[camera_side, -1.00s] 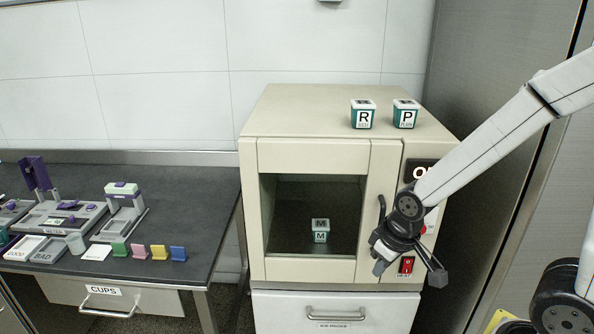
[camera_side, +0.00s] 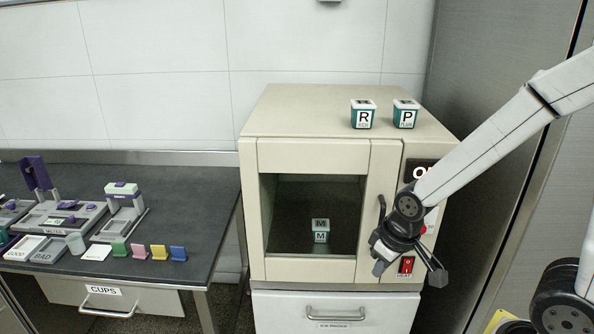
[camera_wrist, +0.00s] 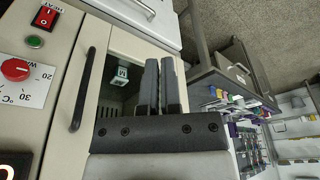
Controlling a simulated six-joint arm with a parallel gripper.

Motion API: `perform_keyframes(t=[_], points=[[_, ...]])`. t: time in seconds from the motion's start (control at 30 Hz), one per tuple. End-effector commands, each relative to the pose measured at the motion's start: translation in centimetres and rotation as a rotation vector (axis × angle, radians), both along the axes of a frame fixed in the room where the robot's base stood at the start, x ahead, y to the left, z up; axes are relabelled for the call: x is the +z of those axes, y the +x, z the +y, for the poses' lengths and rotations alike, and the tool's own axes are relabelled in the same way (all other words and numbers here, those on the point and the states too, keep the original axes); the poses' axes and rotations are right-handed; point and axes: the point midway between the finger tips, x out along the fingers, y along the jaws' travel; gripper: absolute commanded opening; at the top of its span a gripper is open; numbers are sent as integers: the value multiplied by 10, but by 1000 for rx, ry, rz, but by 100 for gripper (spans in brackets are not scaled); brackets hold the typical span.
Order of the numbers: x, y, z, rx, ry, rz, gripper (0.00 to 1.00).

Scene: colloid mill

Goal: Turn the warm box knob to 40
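The warm box (camera_side: 312,155) is a cream cabinet with a dark window. Its red knob (camera_wrist: 16,69) is at the left edge of the wrist view, beside a white dial plate (camera_wrist: 34,88) marked 20, 30 and °C. Where the knob points is too small to tell. In the side view the knob area is mostly hidden by my arm. My gripper (camera_wrist: 160,85) has its two dark fingers close together with only a thin gap and nothing between them. It is in front of the box's door and panel, apart from the knob.
A black door handle (camera_wrist: 83,88) stands out between panel and window. A red heat switch (camera_side: 406,265) is low on the panel. Cubes R (camera_side: 363,115) and P (camera_side: 405,115) stand on top; cube M (camera_side: 320,231) is inside. A dark bench (camera_side: 200,205) is at left.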

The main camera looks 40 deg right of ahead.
Motion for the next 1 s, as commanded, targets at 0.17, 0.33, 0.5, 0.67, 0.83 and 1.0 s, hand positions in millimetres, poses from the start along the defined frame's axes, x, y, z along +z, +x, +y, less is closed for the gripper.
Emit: perform_keyframes(t=[0.17, 0.33, 0.5, 0.67, 0.83, 1.0], points=[[0, 2, -4, -16, 4, -3, 64], [1, 9, -20, -81, 20, -14, 90], [3, 18, -53, -199, 47, -38, 90], [5, 25, -96, -336, 71, -74, 90], [7, 26, -144, -483, 87, -120, 90], [10, 19, -192, -618, 94, -165, 90]])
